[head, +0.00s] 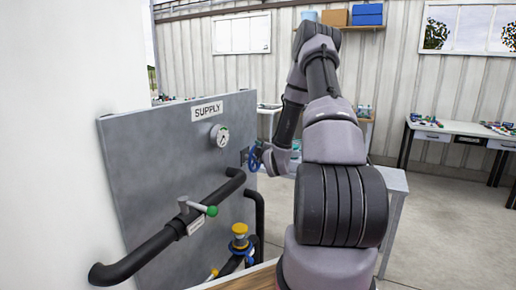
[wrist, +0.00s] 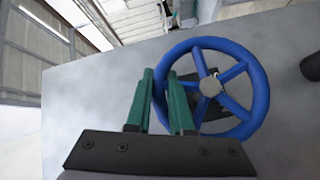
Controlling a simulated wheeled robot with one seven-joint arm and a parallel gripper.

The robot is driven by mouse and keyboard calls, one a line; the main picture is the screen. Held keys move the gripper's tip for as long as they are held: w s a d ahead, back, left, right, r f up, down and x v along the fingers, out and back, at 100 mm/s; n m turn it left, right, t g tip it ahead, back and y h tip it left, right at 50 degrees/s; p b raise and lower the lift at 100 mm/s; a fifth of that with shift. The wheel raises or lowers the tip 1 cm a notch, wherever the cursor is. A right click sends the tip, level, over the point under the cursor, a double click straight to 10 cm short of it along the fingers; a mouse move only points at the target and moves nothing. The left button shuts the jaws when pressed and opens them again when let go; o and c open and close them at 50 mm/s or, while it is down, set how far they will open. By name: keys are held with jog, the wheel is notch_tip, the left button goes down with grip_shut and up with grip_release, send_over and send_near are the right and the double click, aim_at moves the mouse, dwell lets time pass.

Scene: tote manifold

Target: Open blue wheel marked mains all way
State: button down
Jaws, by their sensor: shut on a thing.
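The blue wheel (wrist: 258,76) is a spoked handwheel with a grey hub, mounted on the grey panel (wrist: 90,85). In the head view the blue wheel (head: 254,157) shows edge-on at the panel's right side, partly covered by my gripper (head: 263,156). In the wrist view my gripper (wrist: 162,85) has two green fingers close together at the wheel's left side. They are shut on the left part of the rim. The mains marking cannot be read in either view.
The panel carries a SUPPLY sign (head: 207,111), a gauge (head: 220,136), a black pipe (head: 150,250) with a green-handled valve (head: 205,210), and a yellow-topped fitting (head: 239,235). A workbench (head: 455,135) stands at the far right, with open floor before it.

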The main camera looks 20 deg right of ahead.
jog(key=shift+s+d+f, duration=0.1)
jog(key=shift+d, duration=0.05)
dwell(0.3)
jog(key=c, duration=0.8)
grip_release()
jog(key=s+a, duration=0.1)
jog(key=s, duration=0.9)
jog(key=shift+s+a+r, duration=0.25)
jog(key=shift+a, duration=0.05)
